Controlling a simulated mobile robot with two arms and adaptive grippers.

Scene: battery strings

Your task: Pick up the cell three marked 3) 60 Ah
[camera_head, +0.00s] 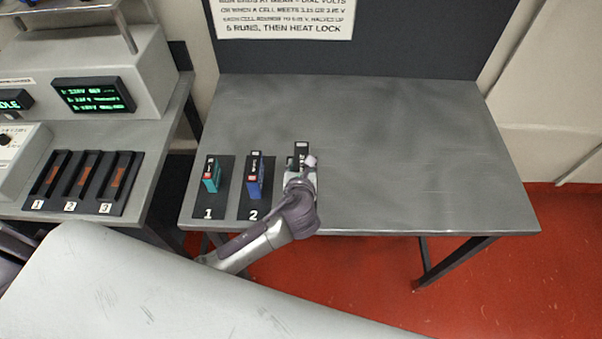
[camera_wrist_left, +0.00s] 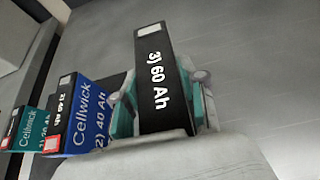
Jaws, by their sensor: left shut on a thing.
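Cell three is a black cell marked "3) 60 Ah" (camera_wrist_left: 157,75), and its top shows in the head view (camera_head: 301,147) at the third place of the row. My left gripper (camera_head: 301,170) is shut on it from the near side, with a finger on each side in the left wrist view (camera_wrist_left: 163,104). The arm and gripper hide most of the cell and its place in the head view. I cannot tell whether the cell's base touches the mat below. My right gripper is not in view.
A teal cell (camera_head: 211,176) stands on mat 1 (camera_head: 209,213) and a blue cell (camera_head: 254,178) on mat 2 (camera_head: 254,212), left of my gripper. A numbered three-slot rack (camera_head: 127,183) sits on the left bench. The grey table (camera_head: 420,150) is clear to the right.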

